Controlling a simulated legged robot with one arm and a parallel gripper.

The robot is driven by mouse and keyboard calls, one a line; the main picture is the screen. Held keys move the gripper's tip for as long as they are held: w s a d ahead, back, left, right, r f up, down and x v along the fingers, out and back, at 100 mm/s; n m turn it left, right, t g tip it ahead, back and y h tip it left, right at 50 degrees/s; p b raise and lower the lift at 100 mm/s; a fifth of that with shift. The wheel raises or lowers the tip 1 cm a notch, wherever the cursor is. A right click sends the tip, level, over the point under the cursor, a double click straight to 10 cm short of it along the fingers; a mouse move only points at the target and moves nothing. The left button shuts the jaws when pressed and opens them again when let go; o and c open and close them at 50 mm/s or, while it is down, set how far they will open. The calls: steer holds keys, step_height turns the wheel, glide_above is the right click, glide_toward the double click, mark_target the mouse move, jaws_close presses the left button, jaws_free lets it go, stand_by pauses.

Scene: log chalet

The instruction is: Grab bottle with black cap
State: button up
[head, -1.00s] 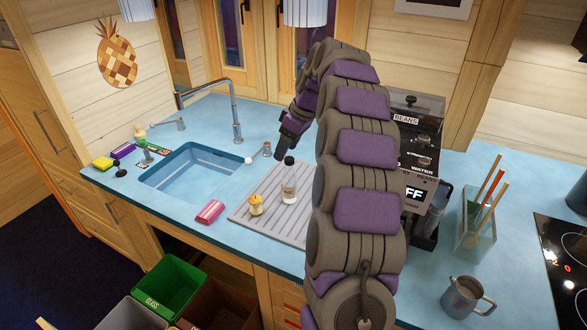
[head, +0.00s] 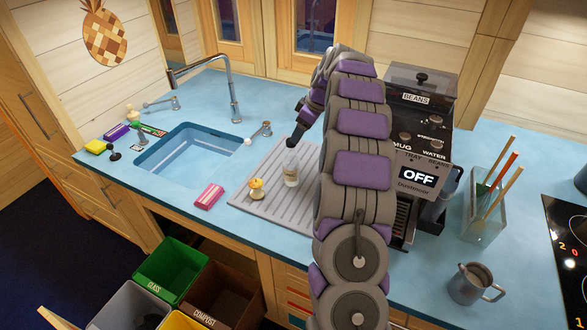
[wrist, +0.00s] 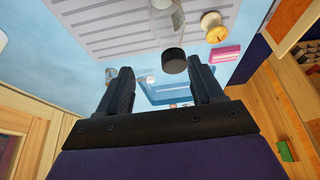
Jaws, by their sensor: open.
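The bottle with the black cap (head: 291,172) stands upright on the grey ribbed drainboard beside the sink. It is clear, with a pale label. In the wrist view its black cap (wrist: 174,62) shows at the top centre, just beyond and between the two fingers. My gripper (head: 299,134) is above the bottle in the head view, its fingers pointing down and left. In the wrist view my gripper (wrist: 160,85) has its two dark fingers spread apart with nothing between them. The bottle is apart from the fingers, as far as I can tell.
A pink sponge (head: 209,196) lies at the counter edge. The sink (head: 185,155) is left. A coffee machine (head: 418,150) stands close right of my arm.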

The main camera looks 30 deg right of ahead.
mark_target(289, 145)
steer(key=shift+w+a+f, duration=0.2)
steer(key=shift+a+f, duration=0.25)
steer(key=shift+a, duration=0.15)
steer(key=shift+w+a+f, duration=0.15)
steer(key=shift+a+f, duration=0.25)
steer(key=shift+a, duration=0.15)
steer(key=b+x, duration=0.1)
steer(key=x, duration=0.3)
steer(key=shift+f+b, duration=0.2)
steer(key=shift+b, duration=0.1)
steer(key=shift+w+d+f, duration=0.1)
steer(key=shift+d+f, duration=0.05)
steer(key=shift+f, duration=0.05)
steer(key=shift+a+r, duration=0.15)
steer(key=shift+a, duration=0.25)
steer(key=c, duration=0.4)
steer(key=shift+d, duration=0.2)
jaws_close()
